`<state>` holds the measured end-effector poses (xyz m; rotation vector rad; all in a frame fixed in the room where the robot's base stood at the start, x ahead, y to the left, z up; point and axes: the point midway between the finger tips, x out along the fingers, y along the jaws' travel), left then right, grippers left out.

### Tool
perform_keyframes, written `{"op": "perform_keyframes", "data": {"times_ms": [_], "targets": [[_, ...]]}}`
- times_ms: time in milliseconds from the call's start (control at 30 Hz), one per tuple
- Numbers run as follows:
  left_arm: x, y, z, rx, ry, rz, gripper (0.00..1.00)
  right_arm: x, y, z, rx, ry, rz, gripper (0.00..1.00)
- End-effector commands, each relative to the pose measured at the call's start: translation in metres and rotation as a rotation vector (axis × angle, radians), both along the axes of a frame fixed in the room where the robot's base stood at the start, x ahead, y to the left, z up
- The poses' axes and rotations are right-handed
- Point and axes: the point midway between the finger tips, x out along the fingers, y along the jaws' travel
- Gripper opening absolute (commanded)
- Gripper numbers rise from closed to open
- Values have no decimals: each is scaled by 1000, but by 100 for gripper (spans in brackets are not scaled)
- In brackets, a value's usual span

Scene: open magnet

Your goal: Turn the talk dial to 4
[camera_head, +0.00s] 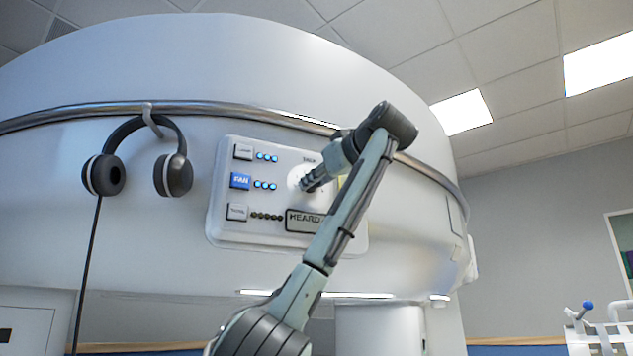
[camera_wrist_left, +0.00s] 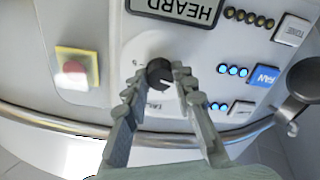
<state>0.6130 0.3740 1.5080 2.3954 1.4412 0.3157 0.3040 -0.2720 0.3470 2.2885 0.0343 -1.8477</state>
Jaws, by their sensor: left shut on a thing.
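The talk dial shows in the wrist view as a dark round knob (camera_wrist_left: 158,70) on a white round face with "TALK" lettering, seen upside down. My left gripper (camera_head: 308,184) reaches the dial's white face (camera_head: 294,177) on the control panel in the head view. In the wrist view its two grey fingers (camera_wrist_left: 157,82) stand on either side of the knob and are shut on it. The fingers hide part of the knob and face. I cannot read which number it points to. My right gripper is in neither view.
The panel (camera_head: 225,225) carries a blue FAN button (camera_head: 240,181), white buttons, rows of lights and a HEARD display (camera_head: 304,221). A red button on a yellow square (camera_wrist_left: 76,68) is nearby. Headphones (camera_head: 174,175) hang from the metal rail (camera_head: 215,108) left of the panel.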

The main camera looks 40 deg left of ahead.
Motion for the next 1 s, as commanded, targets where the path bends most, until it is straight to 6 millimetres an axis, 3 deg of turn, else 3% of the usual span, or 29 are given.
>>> {"op": "perform_keyframes", "data": {"times_ms": [1000], "targets": [[0,0,-3,488,835,-3,0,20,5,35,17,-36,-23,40]]}}
